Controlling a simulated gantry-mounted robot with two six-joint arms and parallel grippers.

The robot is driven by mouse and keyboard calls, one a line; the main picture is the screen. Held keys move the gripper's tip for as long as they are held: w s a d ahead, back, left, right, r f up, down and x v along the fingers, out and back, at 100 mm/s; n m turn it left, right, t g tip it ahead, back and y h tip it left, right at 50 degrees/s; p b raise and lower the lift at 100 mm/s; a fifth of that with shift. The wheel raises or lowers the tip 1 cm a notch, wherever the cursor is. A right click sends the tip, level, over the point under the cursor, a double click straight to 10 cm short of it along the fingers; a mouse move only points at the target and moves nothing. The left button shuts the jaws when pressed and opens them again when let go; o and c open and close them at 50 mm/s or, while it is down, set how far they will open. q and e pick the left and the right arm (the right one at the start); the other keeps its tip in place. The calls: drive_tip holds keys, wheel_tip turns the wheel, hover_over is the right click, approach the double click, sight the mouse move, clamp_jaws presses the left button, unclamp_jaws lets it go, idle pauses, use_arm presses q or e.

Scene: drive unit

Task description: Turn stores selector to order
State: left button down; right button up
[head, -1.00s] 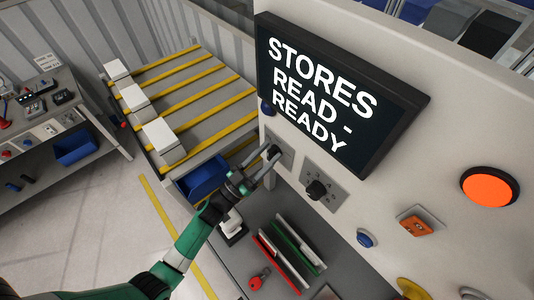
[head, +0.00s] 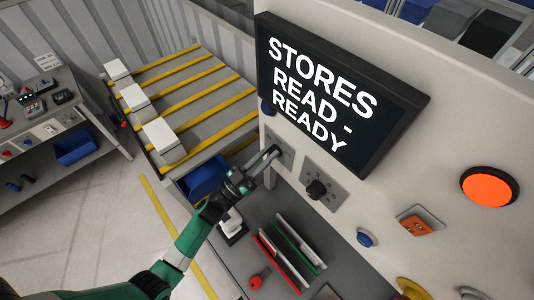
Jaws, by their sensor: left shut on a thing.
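The screen (head: 318,95) on the upright panel reads "STORES READ - READY". Below it, a grey selector plate (head: 286,150) is partly covered by my left gripper (head: 273,155). My left gripper is shut on the small selector knob at that plate; the fingers hide most of the knob, so its pointing direction cannot be read. A second black selector knob (head: 317,188) sits on its own plate to the right, clear of the gripper. My right gripper does not show.
An orange button (head: 489,187), an orange switch (head: 417,224) and a blue button (head: 366,239) are on the panel to the right. Below are red and green racks (head: 278,262) and a red knob (head: 258,280). A roller rack with white boxes (head: 163,141) stands left.

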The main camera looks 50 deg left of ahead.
use_arm(q)
drive_tip(key=shift+f+m, duration=0.2)
drive_tip(key=shift+m, duration=0.1)
drive_tip(key=m+g+h+p, duration=0.1)
drive_tip(key=m+h, duration=0.1)
drive_tip(key=m, duration=0.3)
drive_tip(key=m+g+h+p, duration=0.1)
drive_tip(key=m+h, duration=0.1)
drive_tip(key=m, duration=0.3)
drive_tip(key=m+g+h, duration=0.1)
drive_tip(key=m+h, duration=0.1)
drive_tip(key=m, duration=0.2)
drive_tip(key=shift+d+f+m+g+p, duration=0.4)
drive_tip(key=c, duration=0.9)
unclamp_jaws()
drive_tip(key=shift+o, duration=0.5)
drive_tip(key=shift+r, duration=0.15)
drive_tip(key=b+v, duration=0.1)
drive_tip(key=v, duration=1)
drive_tip(key=shift+s+a, duration=0.15)
drive_tip(key=shift+s, duration=0.15)
